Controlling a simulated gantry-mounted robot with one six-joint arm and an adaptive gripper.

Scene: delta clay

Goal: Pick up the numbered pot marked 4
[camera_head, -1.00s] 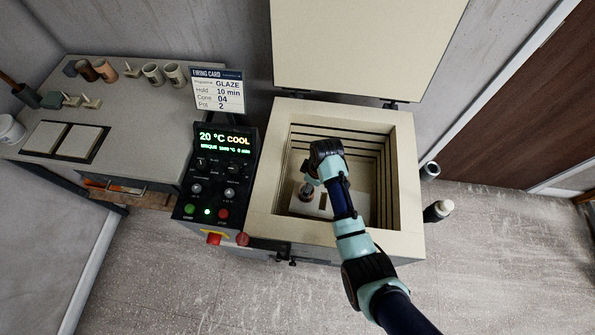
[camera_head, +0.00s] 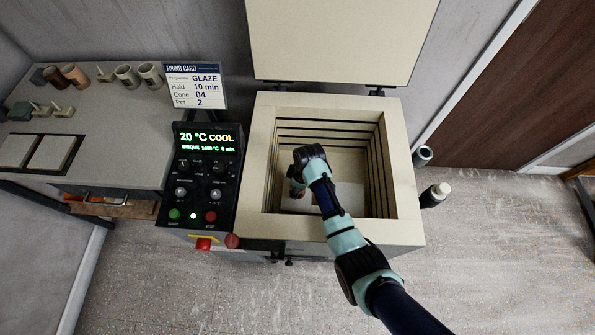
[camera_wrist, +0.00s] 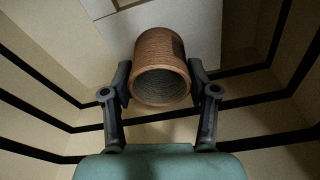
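A reddish-brown ribbed pot (camera_wrist: 158,55) with a grey inside stands in the kiln, its open mouth facing the wrist camera. A dark patch shows on its side, but I cannot read any number. My gripper (camera_wrist: 160,80) has one finger on each side of the pot, very close to its walls; I see no clear grip on it. In the head view my gripper (camera_head: 298,180) is down inside the kiln (camera_head: 405,190) at the left of its chamber, and hides most of the pot.
Pale kiln walls with dark grooves surround my gripper, and a light shelf (camera_wrist: 190,20) lies beside the pot. The kiln lid (camera_head: 340,40) is up. The control panel (camera_head: 198,180) is to the left. Several other pots (camera_head: 75,75) stand on the bench (camera_head: 110,120).

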